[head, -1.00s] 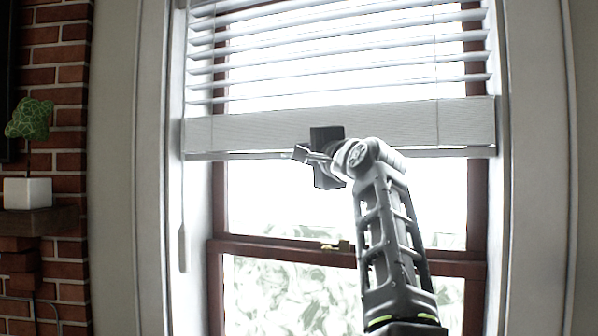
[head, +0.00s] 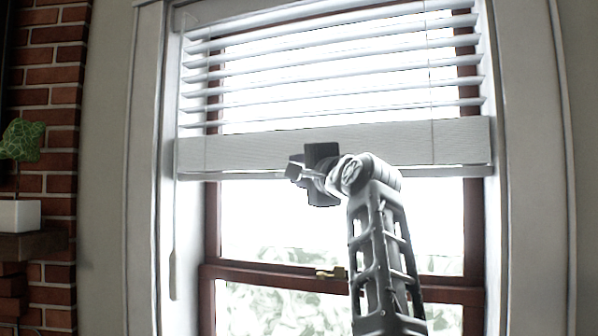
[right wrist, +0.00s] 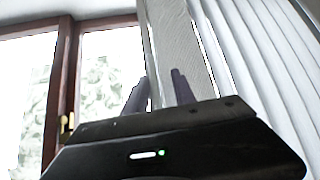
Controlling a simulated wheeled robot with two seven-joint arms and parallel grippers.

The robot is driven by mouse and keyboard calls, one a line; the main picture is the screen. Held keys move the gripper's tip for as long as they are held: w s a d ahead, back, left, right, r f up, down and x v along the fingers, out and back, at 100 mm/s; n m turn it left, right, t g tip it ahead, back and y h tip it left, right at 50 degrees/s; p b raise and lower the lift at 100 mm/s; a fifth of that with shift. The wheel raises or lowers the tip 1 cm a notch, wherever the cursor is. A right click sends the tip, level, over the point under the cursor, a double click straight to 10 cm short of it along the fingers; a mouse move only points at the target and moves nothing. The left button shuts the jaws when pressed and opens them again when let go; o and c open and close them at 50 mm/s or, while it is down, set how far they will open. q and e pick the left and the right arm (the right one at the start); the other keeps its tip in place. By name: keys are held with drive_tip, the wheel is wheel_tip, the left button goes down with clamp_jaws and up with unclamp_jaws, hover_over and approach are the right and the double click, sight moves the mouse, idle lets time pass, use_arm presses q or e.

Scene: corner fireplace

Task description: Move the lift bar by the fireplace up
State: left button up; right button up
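The lift bar (head: 385,143) is the broad white bottom rail of the blind, level across the upper part of the window in the head view. My right gripper (head: 312,178) is at its lower edge, left of the middle. In the right wrist view the bar (right wrist: 178,40) runs down to the gripper (right wrist: 160,88). The two dark fingers stand close together, one over the bar's face and one past its lower edge, with that edge between them. The contact surfaces are hidden. My left gripper is not in view.
White slats (head: 325,80) hang above the bar. A thin wand (head: 172,240) hangs at the left. The window's cross rail has a brass latch (head: 331,273). The brick fireplace (head: 50,90) with a potted plant (head: 20,140) stands at the far left. The glass below the bar is clear.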

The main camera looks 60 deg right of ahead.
drive_tip(key=shift+f, duration=0.1)
drive_tip(key=shift+s+a+f+b, duration=0.15)
drive_tip(key=shift+s+b, duration=0.1)
drive_tip(key=shift+b, duration=0.1)
drive_tip(key=r+b+v, duration=0.1)
drive_tip(key=b+v, duration=0.2)
drive_tip(key=v, duration=0.4)
drive_tip(key=shift+f, duration=0.3)
